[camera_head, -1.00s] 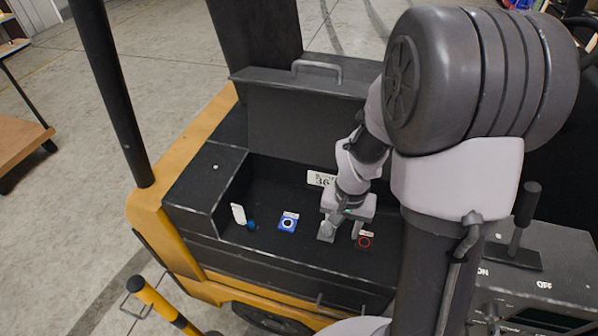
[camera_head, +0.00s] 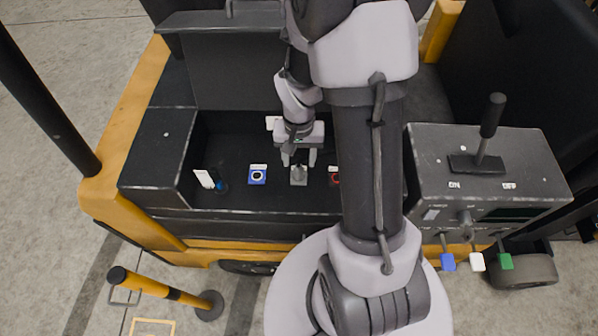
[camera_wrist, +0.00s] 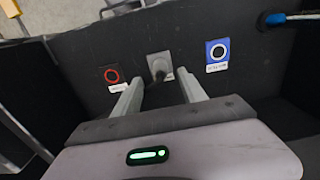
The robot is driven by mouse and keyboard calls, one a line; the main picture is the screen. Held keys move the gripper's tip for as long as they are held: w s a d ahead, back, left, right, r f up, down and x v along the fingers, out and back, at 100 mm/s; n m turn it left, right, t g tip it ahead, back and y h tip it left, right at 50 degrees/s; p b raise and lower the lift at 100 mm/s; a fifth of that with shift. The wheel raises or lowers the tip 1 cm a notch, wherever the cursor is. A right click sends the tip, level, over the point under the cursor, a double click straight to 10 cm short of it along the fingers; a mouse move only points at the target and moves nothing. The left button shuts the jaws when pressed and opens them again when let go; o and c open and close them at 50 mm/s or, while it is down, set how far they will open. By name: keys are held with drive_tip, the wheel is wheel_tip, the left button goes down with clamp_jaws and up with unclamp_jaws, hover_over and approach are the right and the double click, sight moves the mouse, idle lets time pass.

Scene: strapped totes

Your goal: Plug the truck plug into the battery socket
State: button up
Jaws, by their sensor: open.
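A grey plug-like piece (camera_head: 298,175) stands on a small grey plate in the black bay of the yellow truck. It also shows in the wrist view (camera_wrist: 159,67). I take it for the truck plug. My gripper (camera_head: 298,160) is open above it; in the wrist view the two fingers (camera_wrist: 160,84) point toward it, one on each side, with a gap. A blue plate with a ringed socket (camera_head: 258,175) is left of the plug, and a red-ringed socket (camera_head: 335,176) is right, partly behind my arm. Their small labels are unreadable, so which one is the battery socket is unclear.
A white tag and blue-ended piece (camera_head: 220,186) lie at the bay's left end. The raised lid (camera_head: 235,75) stands behind the bay. A lever console (camera_head: 480,165) with ON and OFF marks is at right.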

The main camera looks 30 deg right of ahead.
sight(299, 166)
wheel_tip(299, 166, down, 7)
drive_tip(key=b, duration=0.5)
drive_tip(key=shift+r, duration=0.1)
drive_tip(key=shift+r, duration=0.1)
idle(0.9)
clamp_jaws()
idle(1.2)
drive_tip(key=shift+r, duration=0.15)
drive_tip(key=shift+r+p, duration=1.9)
drive_tip(key=shift+r, duration=1)
wheel_tip(299, 166, up, 6)
drive_tip(key=p, duration=0.4)
